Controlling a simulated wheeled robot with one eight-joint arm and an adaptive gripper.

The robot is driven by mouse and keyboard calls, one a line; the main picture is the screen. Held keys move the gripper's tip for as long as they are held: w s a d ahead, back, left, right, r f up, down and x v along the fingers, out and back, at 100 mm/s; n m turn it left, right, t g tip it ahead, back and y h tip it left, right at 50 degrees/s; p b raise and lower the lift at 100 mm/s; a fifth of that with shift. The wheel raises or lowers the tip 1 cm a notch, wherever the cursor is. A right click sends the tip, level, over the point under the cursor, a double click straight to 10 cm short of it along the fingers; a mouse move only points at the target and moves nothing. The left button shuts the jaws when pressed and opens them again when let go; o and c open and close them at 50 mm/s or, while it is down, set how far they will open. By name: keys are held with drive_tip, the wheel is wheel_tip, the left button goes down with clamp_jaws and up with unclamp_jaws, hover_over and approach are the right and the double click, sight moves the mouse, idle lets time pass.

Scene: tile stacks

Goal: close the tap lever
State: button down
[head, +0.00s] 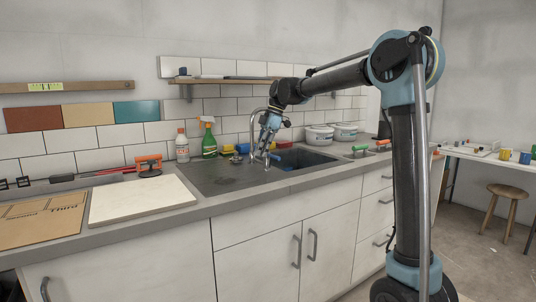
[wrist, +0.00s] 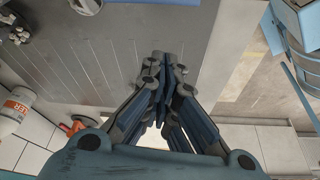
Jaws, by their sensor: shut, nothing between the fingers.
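The tap's curved silver spout (head: 252,125) rises behind my gripper at the sink (head: 312,157) in the head view. I cannot clearly make out its lever; my gripper and wrist cover part of that area. My gripper (head: 267,163) points down over the front side of the sink and drainboard, close to the tap in the picture; I cannot tell whether they touch. In the wrist view my gripper (wrist: 162,60) has its fingers together and empty, above the grooved grey drainboard (wrist: 105,40). A dark metal fitting (wrist: 14,28) shows at the upper left there.
A white bottle (head: 182,145) and a green spray bottle (head: 209,140) stand behind the drainboard. White tubs (head: 319,135) stand right of the tap. A pale board (head: 142,200) lies on the counter at left. A shelf (head: 225,80) runs above the sink.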

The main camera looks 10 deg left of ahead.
drive_tip(key=w+v, duration=0.1)
drive_tip(key=v, duration=0.9)
drive_tip(key=s+d+f+m+t, duration=0.1)
drive_tip(key=s+d+f+m, duration=0.25)
drive_tip(key=d, duration=0.55)
drive_tip(key=s+d+f+m+t+h, duration=0.1)
drive_tip(key=s+d+f+m, duration=0.3)
drive_tip(key=d, duration=0.4)
drive_tip(key=s+d+f+m+t, duration=0.1)
drive_tip(key=s+d+f+m, duration=0.3)
drive_tip(key=d, duration=0.5)
drive_tip(key=s+d+f+m+h, duration=0.1)
drive_tip(key=s+d+f+m, duration=0.5)
drive_tip(key=s+d+f, duration=0.2)
drive_tip(key=s+d+f+m+t+h, duration=0.1)
drive_tip(key=s+d+f+m, duration=0.6)
drive_tip(key=s+f, duration=0.5)
wheel_tip(320, 180, down, 3)
drive_tip(key=shift+s+d+f, duration=0.1)
drive_tip(key=shift+s+d, duration=0.1)
drive_tip(key=shift+d, duration=0.5)
